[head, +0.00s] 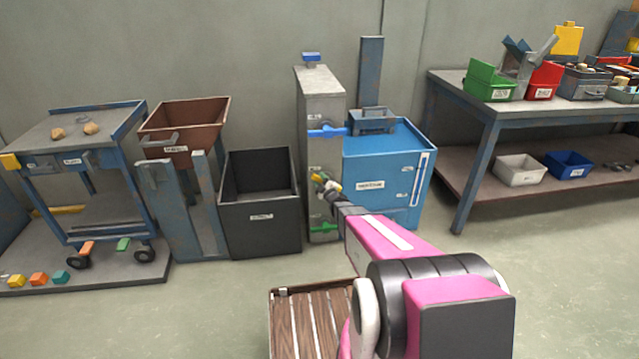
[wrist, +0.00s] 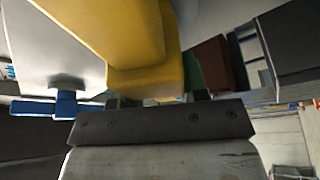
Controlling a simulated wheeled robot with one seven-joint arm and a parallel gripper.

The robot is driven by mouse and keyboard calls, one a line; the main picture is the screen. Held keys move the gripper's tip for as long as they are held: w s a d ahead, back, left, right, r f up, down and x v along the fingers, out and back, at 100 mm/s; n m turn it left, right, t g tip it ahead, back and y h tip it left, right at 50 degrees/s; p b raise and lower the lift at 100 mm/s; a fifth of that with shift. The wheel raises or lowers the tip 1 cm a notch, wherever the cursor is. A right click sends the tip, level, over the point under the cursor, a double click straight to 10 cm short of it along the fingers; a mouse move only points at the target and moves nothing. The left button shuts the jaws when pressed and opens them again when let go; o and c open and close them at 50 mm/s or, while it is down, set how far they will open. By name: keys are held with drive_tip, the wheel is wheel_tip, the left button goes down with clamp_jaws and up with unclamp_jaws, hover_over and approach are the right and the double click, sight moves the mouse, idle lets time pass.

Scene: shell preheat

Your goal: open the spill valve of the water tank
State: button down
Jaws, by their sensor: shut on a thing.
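A tall grey cabinet (head: 322,100) stands near the middle, with a blue lever (head: 326,132) across its upper front and a green lever (head: 323,228) low down. A yellow lever (head: 335,187) is at mid-height, mostly hidden by my gripper (head: 326,190). In the wrist view the yellow lever (wrist: 145,75) is large and close, and my gripper (wrist: 157,100) is shut on it. The blue lever also shows there, at the left (wrist: 50,108). A blue tank (head: 385,170) with a pale vertical strip stands right of the cabinet. Its labels are too small to read.
A dark open bin (head: 260,225) stands left of the cabinet. A brown hopper (head: 185,125) and a cart (head: 80,150) are further left. A slatted wooden platform (head: 312,325) lies on the floor in front. A workbench (head: 480,120) is at right; floor before it is clear.

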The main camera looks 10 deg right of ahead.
sight(325, 167)
drive_tip(key=m, duration=0.2)
drive_tip(key=d+m+t+h, duration=0.1)
drive_tip(key=m, duration=0.2)
drive_tip(key=r+m+t+h, duration=0.1)
drive_tip(key=m, duration=0.1)
drive_tip(key=shift+d, duration=0.15)
drive_tip(key=m+h, duration=0.1)
drive_tip(key=m, duration=0.1)
drive_tip(key=d+m+h, duration=0.1)
drive_tip(key=m+h, duration=0.1)
drive_tip(key=m, duration=0.1)
drive_tip(key=m+t+h, duration=0.1)
drive_tip(key=m, duration=0.2)
drive_tip(key=shift+d+r+h, duration=0.25)
drive_tip(key=shift+d+h, duration=0.05)
drive_tip(key=shift+d, duration=0.05)
drive_tip(key=shift+m, duration=0.4)
drive_tip(key=c, duration=0.9)
unclamp_jaws()
drive_tip(key=shift+s, duration=0.1)
drive_tip(key=v, duration=1)
drive_tip(key=shift+s+f, duration=0.25)
drive_tip(key=shift+s, duration=0.05)
